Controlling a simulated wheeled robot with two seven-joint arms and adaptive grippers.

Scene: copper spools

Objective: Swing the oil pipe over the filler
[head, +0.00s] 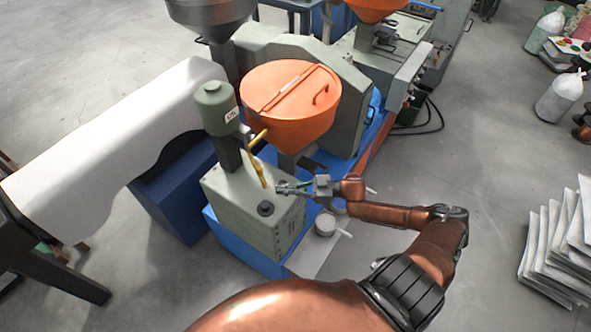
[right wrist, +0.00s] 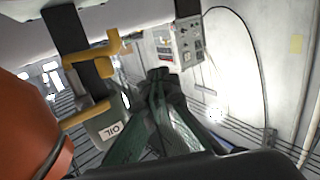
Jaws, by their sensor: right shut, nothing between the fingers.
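The oil pot (head: 217,110) is a green-grey can with an OIL label on a dark post above the grey-green machine box (head: 232,205). Its yellow oil pipe (head: 258,168) bends out to the right and hangs down over the box top. The dark round filler (head: 266,208) is on the box top, nearer than the pipe's lower end. My right gripper (head: 279,187) is shut and empty, just right of the pipe's lower end; contact cannot be told. In the right wrist view its fingers (right wrist: 160,85) are together, with the yellow pipe (right wrist: 96,52) to their left. My left gripper is out of view.
An orange hopper (head: 290,118) stands close behind the pipe and above my right gripper. A white sheet (head: 110,150) covers something at left. Small pots (head: 325,224) stand right of the box. Stacked sacks (head: 558,240) lie at far right; floor between is clear.

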